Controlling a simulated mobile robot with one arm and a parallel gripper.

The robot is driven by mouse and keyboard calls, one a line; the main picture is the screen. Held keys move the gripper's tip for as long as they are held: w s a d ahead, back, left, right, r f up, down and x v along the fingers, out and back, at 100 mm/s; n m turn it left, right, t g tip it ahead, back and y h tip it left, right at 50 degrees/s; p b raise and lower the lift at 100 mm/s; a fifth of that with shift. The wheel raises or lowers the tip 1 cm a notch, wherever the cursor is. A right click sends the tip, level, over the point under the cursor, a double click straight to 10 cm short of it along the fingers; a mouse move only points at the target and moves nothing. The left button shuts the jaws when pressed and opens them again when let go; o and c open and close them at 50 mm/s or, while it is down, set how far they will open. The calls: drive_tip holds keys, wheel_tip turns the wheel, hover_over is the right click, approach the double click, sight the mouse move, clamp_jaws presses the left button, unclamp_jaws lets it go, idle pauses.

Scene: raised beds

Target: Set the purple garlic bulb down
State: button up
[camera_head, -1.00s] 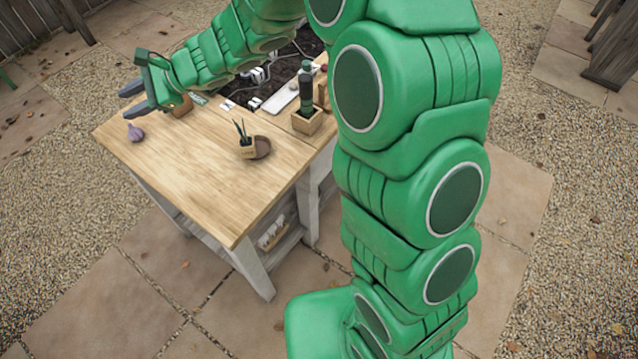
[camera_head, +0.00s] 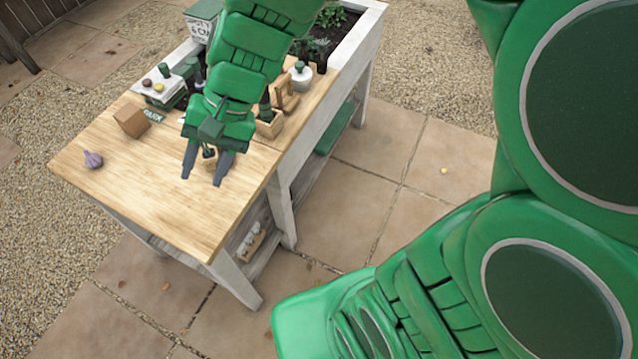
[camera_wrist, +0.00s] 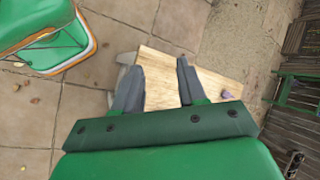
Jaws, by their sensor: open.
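The purple garlic bulb (camera_head: 93,159) rests on the wooden tabletop (camera_head: 150,200) near its left edge in the head view. It also shows in the wrist view as a small purple shape (camera_wrist: 227,95) at the right side of the tabletop. My gripper (camera_head: 203,178) is above the table, to the right of the bulb and well apart from it. Its two fingers are spread, and nothing is held between them. In the wrist view the open fingers (camera_wrist: 158,88) frame bare tabletop.
A brown block (camera_head: 131,120) stands behind the bulb. A wooden caddy (camera_head: 270,124), a white-and-green jar (camera_head: 301,76) and a box with several small items (camera_head: 160,84) stand farther back. The front of the tabletop is clear. A planted bed (camera_head: 345,20) lies behind.

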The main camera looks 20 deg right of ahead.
drive_tip(key=s+d+n+h, duration=0.1)
drive_tip(key=s+d+h, duration=0.2)
drive_tip(key=d, duration=0.7)
drive_tip(key=s+d+n+h, duration=0.1)
drive_tip(key=s+d+h, duration=0.2)
drive_tip(key=s+d, duration=0.5)
drive_tip(key=d, duration=0.3)
drive_tip(key=shift+s+f+t+h, duration=0.2)
drive_tip(key=shift+s+t+h, duration=0.1)
drive_tip(key=shift+t, duration=0.1)
